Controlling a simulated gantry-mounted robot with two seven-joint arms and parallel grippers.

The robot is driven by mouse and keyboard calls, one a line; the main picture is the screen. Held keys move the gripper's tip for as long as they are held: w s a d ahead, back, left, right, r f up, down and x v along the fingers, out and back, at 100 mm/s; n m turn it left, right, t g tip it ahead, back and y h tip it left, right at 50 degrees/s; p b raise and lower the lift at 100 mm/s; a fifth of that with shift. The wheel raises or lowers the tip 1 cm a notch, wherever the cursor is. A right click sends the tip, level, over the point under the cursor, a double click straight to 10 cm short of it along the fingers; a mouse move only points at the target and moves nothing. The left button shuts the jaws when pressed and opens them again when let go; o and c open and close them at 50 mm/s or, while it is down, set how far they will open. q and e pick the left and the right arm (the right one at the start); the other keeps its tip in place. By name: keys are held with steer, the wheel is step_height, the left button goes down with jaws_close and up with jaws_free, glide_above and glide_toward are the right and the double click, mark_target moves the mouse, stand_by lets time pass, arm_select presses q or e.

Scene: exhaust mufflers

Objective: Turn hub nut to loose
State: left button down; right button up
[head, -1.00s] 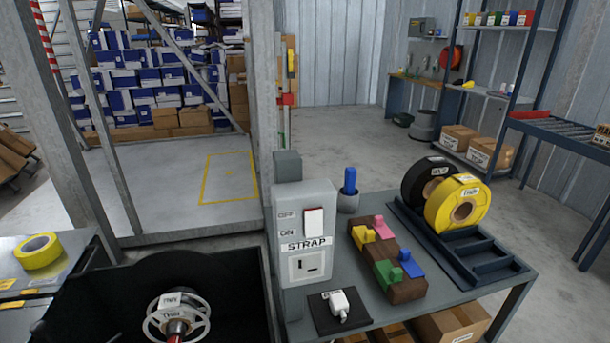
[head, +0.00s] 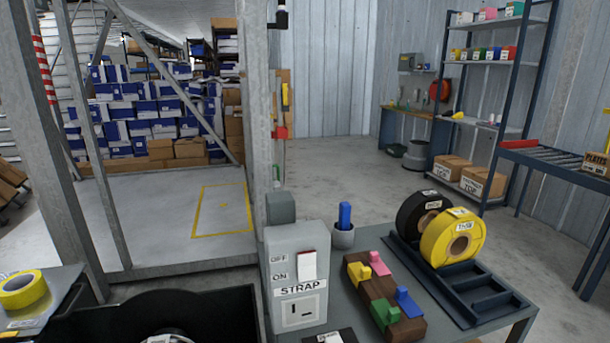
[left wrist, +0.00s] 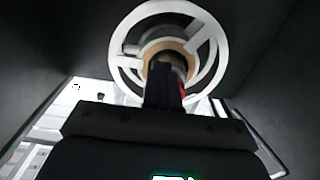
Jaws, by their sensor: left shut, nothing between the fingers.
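A white spoked reel (left wrist: 205,28) fills the upper middle of the left wrist view, with a tan ring at its hub. A bit of red (left wrist: 183,88) shows at the hub, perhaps part of the hub nut; the dark fingers hide most of it, and no loose or tight mark is readable. My left gripper (left wrist: 164,85) is shut and empty, its fingers in front of the hub; I cannot tell whether they touch it. In the head view only the reel's top rim (head: 170,338) shows at the bottom edge. My right gripper is out of view.
The reel sits in a black open bin (head: 215,318). Yellow tape (head: 22,291) lies at left.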

arm_select(q)
steer(key=shift+s+f, duration=0.1)
steer(key=shift+f, duration=0.05)
steer(key=p+v, duration=0.3)
steer(key=v, duration=0.3)
steer(key=shift+p, duration=0.4)
steer(key=shift+f, duration=0.1)
